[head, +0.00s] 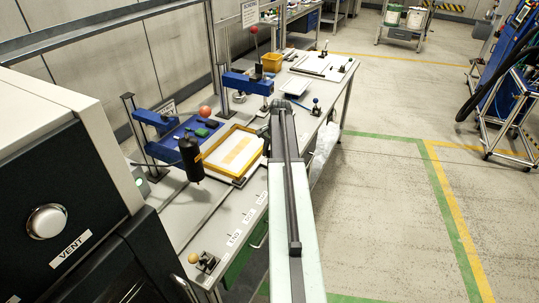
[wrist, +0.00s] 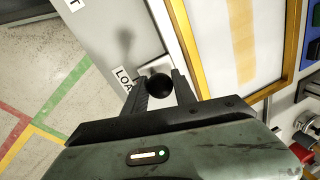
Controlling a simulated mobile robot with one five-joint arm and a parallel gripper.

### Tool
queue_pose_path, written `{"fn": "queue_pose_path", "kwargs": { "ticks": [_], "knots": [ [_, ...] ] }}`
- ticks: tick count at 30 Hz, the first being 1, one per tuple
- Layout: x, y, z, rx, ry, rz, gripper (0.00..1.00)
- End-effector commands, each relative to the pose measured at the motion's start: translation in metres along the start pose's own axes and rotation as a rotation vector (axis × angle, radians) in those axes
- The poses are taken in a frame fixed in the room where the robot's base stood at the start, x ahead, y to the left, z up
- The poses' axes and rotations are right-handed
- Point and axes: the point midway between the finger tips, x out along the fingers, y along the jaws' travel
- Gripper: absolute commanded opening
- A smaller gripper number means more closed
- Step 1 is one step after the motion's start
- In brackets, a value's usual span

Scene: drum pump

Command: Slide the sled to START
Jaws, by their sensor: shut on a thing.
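The yellow-framed tray, seemingly the sled (head: 251,163), lies on the grey bench with a pale panel inside. Its yellow rim (wrist: 187,35) also runs beside my gripper in the wrist view. My gripper (wrist: 160,88) is shut on a round black knob (wrist: 159,87) next to that rim. The knob's join to the sled is hidden. A label reading "LOA" (wrist: 123,78) is beside the left finger, partly covered. Another label ending in "T" (wrist: 74,4) lies farther up.
Several white labels (head: 233,238) run along the bench's front edge. A dark VENT cabinet (head: 80,215) is near left.

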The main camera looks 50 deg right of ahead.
Motion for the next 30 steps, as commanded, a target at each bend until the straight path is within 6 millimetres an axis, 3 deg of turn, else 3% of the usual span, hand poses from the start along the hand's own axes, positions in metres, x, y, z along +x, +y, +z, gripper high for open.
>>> {"fn": "queue_pose_path", "kwargs": {
  "ticks": [30],
  "knots": [
    [0.0002, -0.0002, 0.0057, -0.003, -0.001, 0.001, 0.00]
  ]
}}
